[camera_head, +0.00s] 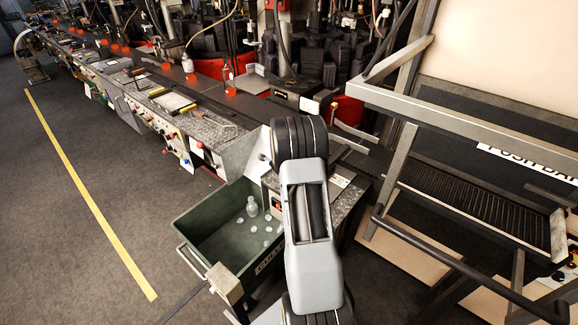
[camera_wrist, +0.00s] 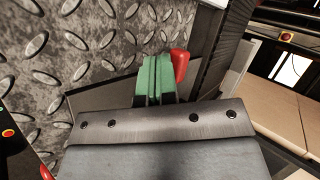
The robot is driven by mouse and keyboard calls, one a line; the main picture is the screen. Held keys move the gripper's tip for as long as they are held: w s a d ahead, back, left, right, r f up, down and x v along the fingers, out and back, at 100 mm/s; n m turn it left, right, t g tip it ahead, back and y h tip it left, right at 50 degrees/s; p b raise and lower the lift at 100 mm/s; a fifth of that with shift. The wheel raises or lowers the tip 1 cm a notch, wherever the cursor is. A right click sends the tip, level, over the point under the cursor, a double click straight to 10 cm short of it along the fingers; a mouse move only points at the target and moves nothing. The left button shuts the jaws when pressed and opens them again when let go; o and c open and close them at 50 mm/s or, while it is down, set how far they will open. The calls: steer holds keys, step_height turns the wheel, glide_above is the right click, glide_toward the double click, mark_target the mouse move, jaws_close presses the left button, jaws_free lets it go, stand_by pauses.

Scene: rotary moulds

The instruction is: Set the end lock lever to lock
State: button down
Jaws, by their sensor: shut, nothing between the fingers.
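A red handle (camera_wrist: 180,65), which looks like the grip of the end lock lever, stands just right of my gripper (camera_wrist: 153,62) in the wrist view. My gripper's green fingers are shut together with nothing between them. The handle is beside the fingers, not between them; I cannot tell whether they touch. The lever's base and its markings are hidden behind the fingers and the gripper body. In the head view my own arm covers this spot, and neither the lever nor the fingers show.
Diamond-pattern metal plate (camera_wrist: 90,40) lies left of the fingers. A dark panel with buttons (camera_wrist: 12,140) is at the lower left. In the head view a green bin (camera_head: 205,235) with bottles stands left of my arm, and a metal frame (camera_head: 455,125) stands to the right.

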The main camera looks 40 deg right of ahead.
steer(key=shift+w+d+r, duration=0.2)
steer(key=shift+d+r, duration=0.05)
steer(key=shift+d, duration=0.1)
stand_by(0.5)
steer(key=shift+w+a+r+p, duration=0.1)
steer(key=shift+a+r+p, duration=0.2)
steer(key=shift+r+p, duration=0.2)
steer(key=s+a+r+p, duration=0.1)
steer(key=a+r+p, duration=0.3)
steer(key=a, duration=0.3)
steer(key=shift+s+r, duration=0.25)
steer(key=shift+r, duration=0.4)
